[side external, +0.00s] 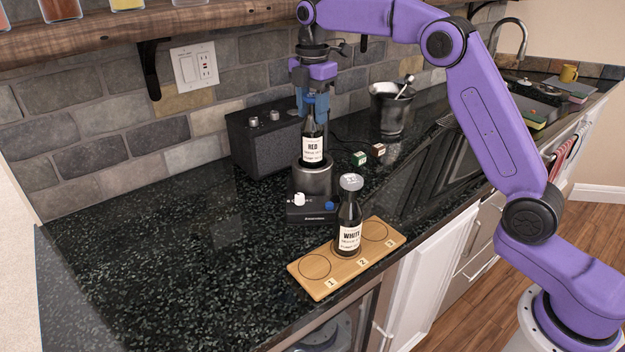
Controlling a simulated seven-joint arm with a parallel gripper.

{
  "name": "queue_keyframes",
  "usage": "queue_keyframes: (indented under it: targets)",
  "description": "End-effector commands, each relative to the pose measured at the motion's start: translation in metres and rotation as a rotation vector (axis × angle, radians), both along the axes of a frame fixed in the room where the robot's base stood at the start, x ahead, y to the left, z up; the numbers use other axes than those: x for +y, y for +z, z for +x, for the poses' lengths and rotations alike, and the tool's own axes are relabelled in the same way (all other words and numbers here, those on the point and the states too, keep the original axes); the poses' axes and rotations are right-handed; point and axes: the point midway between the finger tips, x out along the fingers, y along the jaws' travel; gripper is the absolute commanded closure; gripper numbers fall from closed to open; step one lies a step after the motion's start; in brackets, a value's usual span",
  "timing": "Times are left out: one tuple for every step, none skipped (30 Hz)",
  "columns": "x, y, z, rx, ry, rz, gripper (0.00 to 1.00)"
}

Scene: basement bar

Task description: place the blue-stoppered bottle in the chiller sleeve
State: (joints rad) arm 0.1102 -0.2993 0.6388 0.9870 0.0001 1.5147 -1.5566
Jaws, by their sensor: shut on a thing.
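My gripper (315,98) points down and is shut on the neck of a dark bottle labelled RED (312,148). Blue shows at the top of this bottle, between the fingers, which hide most of the stopper. The bottle is upright. Its base is at the mouth of the dark grey chiller sleeve (312,182); I cannot tell whether it is just above the rim or slightly inside. The sleeve stands on a black base with a white knob and a blue knob.
A bottle labelled WHITE (349,225), with a grey stopper, stands on a wooden board (313,282) with numbered circles, in front of the sleeve. A black speaker box (262,137) is behind left. Two small cubes (368,155) and a metal bucket (391,108) stand behind right. The left counter is clear.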

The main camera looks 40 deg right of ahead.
Motion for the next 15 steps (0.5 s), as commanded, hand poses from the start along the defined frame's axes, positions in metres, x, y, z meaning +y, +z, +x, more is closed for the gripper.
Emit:
queue_keyframes:
  targets:
    - [0.000,-0.007,0.000,0.002,0.000,0.000,1.00]
    - [0.000,-0.012,-0.001,0.003,0.000,-0.001,1.00]
    - [-0.001,-0.018,-0.001,0.003,-0.001,-0.001,1.00]
    - [-0.001,-0.022,-0.001,0.003,-0.001,-0.001,1.00]
    - [-0.001,-0.026,-0.001,0.002,-0.001,0.000,1.00]
    - [0.000,-0.030,0.000,0.002,-0.001,0.000,1.00]
    - [0.000,-0.033,0.000,0.001,0.000,0.000,1.00]
    - [0.000,-0.034,0.000,0.001,0.000,0.000,1.00]
    - [0.000,-0.037,0.000,0.001,0.000,0.000,1.00]
    - [0.000,-0.040,0.000,0.001,-0.001,0.000,1.00]
    - [0.000,-0.043,0.000,0.002,-0.001,0.000,1.00]
    - [0.000,-0.048,-0.001,0.003,-0.001,-0.001,1.00]
    - [-0.001,-0.052,-0.001,0.003,-0.001,-0.001,1.00]
    - [0.000,-0.057,-0.001,0.004,-0.001,-0.001,1.00]
    - [0.000,-0.062,0.000,0.002,-0.001,0.000,1.00]
